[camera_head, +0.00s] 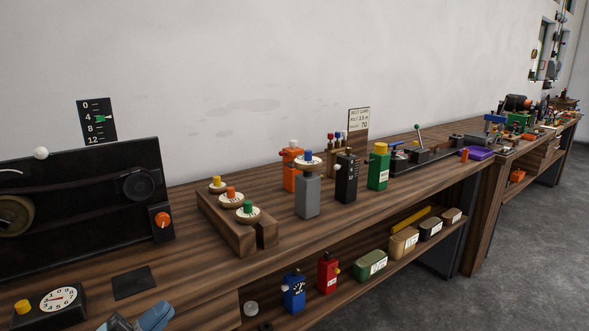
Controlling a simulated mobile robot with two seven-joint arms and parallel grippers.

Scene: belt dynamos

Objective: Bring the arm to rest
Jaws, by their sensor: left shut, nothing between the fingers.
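My left gripper (140,320) shows at the bottom edge, toward the left, with only its grey-blue top part in the frame. It is shut and empty. It is in front of the wooden bench (190,292), close to the dark square pad (133,283) and to the right of the dial box (50,304). I cannot tell whether it touches the bench. My right gripper is not in view.
A black belt panel (90,215) stands at the left. A wooden block (225,230) carries several knobbed discs. Grey (308,195), black (346,182) and green (378,170) units stand beyond it. A lower shelf (345,297) holds coloured units and boxes.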

